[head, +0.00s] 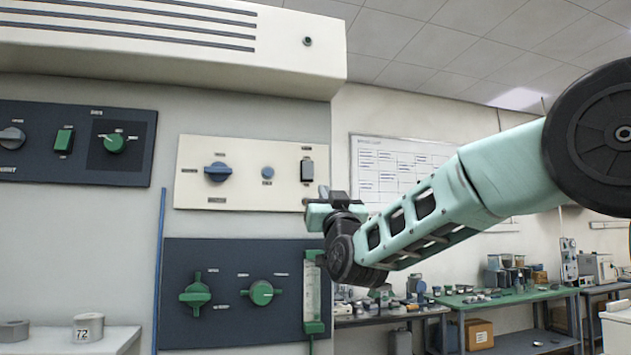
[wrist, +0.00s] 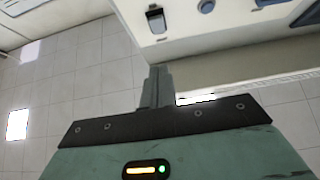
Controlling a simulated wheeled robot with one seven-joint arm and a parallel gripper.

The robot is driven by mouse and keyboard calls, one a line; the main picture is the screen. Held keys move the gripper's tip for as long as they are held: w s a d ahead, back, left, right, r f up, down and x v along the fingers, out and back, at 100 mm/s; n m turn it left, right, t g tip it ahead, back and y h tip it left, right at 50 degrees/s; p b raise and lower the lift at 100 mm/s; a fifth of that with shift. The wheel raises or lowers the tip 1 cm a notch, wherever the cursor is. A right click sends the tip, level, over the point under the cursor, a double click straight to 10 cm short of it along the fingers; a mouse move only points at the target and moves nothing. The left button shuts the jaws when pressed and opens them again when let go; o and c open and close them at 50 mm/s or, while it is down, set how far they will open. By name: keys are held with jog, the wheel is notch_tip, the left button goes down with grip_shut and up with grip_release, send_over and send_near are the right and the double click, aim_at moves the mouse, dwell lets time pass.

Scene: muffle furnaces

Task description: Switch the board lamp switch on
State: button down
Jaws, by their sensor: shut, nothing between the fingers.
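A cream board (head: 245,190) on the wall carries a blue-grey rotary knob (head: 217,172), a round blue button (head: 267,173) and a black-framed rocker switch (head: 307,170) at its right end. The labels are too small to read, so I cannot tell for certain which is the board lamp switch. My gripper (head: 323,192) is just below and right of the rocker in the head view. In the wrist view, its shut, empty fingers (wrist: 157,75) point toward the rocker (wrist: 156,19), apart from it. The rocker's position is unclear.
A dark panel (head: 230,325) below holds two green knobs and a tall green-ended gauge (head: 312,290). Another dark panel (head: 75,175) is at upper left. A hood (head: 170,60) juts out above. Green-topped benches (head: 500,298) with clutter stand at right.

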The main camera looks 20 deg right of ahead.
jog(key=p, duration=0.7)
send_near(308, 173)
notch_tip(308, 173, up, 5)
jog(key=w, duration=0.2)
jog(key=w+f+p, duration=0.1)
jog(key=shift+w+p, duration=0.3)
jog(key=shift+w, duration=0.1)
jog(key=shift+w+f, duration=0.15)
jog(key=shift+w, duration=0.3)
jog(key=shift+f, duration=0.1)
